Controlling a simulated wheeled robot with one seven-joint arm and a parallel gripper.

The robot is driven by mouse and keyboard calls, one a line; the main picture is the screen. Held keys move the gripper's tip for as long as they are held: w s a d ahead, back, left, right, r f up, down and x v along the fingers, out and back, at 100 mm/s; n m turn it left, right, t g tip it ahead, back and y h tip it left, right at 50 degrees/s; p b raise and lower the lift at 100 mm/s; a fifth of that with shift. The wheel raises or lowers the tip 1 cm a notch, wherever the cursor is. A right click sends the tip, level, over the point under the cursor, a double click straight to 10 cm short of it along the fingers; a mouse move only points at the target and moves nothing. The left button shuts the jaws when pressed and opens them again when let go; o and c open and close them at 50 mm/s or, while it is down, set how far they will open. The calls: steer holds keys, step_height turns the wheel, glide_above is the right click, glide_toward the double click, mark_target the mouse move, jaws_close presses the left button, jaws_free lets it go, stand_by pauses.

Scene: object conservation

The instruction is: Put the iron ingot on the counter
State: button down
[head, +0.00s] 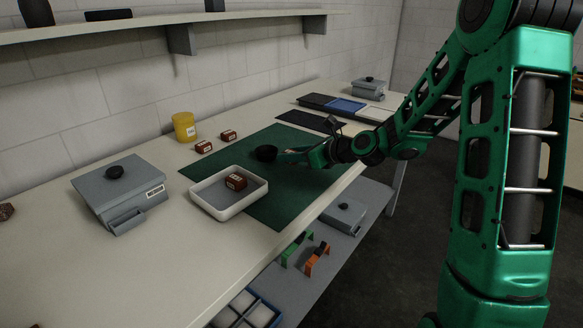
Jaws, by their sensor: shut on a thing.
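My gripper (281,154) reaches from the right over the green mat (290,188). It is shut on a small dark, rounded thing (266,153) at its tips. I cannot tell whether this is the iron ingot, or whether it touches the mat. A reddish-brown block with a pale label (236,181) lies in a white-rimmed tray (228,212). Two similar blocks, one nearer (204,147) and one farther (228,135), lie on the pale counter (90,262) behind the mat. I cannot tell if any of these is the iron ingot.
A grey box with a black knob (118,188) stands left of the tray. A yellow tub (184,127) stands near the wall. Dark and blue trays (345,105) and another grey box (369,88) are at the far end. A brown lump (7,211) shows at the left edge.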

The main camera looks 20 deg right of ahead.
mark_target(293, 173)
steer(key=shift+w+d+f, duration=0.25)
steer(key=shift+d, duration=0.1)
steer(key=shift+s+f, duration=0.1)
steer(key=shift+f, duration=1.85)
steer(key=shift+f, duration=0.15)
steer(key=c, duration=1.3)
jaws_free()
